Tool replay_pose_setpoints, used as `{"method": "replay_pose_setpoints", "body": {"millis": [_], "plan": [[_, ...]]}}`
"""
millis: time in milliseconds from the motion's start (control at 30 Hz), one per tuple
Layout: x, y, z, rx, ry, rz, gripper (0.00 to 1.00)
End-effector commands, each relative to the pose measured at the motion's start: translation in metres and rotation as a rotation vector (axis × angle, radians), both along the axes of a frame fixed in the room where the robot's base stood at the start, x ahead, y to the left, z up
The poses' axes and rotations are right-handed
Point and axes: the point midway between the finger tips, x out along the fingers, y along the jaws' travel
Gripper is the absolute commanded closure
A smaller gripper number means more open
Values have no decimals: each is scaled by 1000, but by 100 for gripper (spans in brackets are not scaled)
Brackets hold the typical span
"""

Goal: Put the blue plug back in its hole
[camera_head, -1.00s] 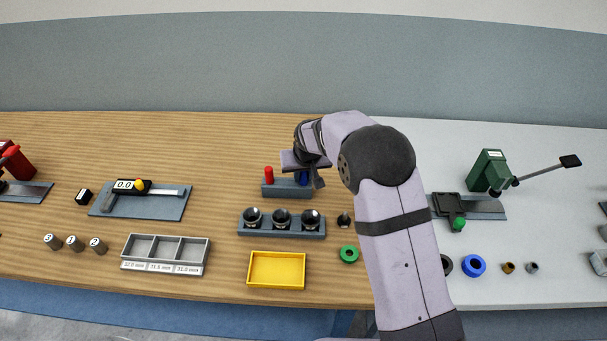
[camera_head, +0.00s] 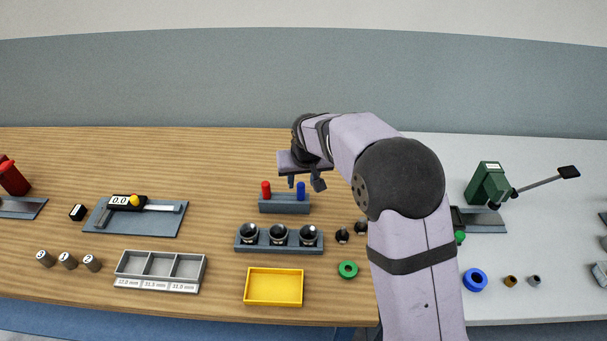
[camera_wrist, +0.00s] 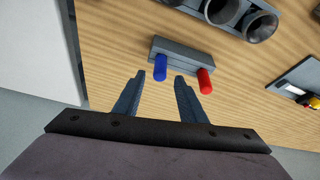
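The blue plug (camera_head: 301,190) stands upright at the right end of a small grey block (camera_head: 284,207), with a red plug (camera_head: 266,189) upright at the left end. In the wrist view the blue plug (camera_wrist: 160,67) and red plug (camera_wrist: 205,80) also stand on the block (camera_wrist: 181,52). The foot of the blue plug is hidden, so its depth in the hole cannot be seen. My gripper (camera_head: 304,184) is just above and behind the block. In the wrist view my gripper (camera_wrist: 159,76) is open, its fingers apart and empty, with the blue plug beyond the gap.
A rack with three black cups (camera_head: 255,249) lies in front of the block, then a yellow tray (camera_head: 274,301). A green ring (camera_head: 348,270) and two small dark plugs (camera_head: 342,236) are to the right. A caliper (camera_head: 130,202) lies left.

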Motion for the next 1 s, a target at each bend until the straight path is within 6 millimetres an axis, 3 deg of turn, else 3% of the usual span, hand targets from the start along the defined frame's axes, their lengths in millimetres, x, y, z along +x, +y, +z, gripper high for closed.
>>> {"method": "replay_pose_setpoints", "body": {"millis": [300,767,867,1000], "plan": [[-17,-3,42,2,-2,-1,62],[-24,-7,52,-1,5,-3,62],[-33,-19,49,-6,20,-14,62],[-64,-52,39,-22,72,-43,62]]}}
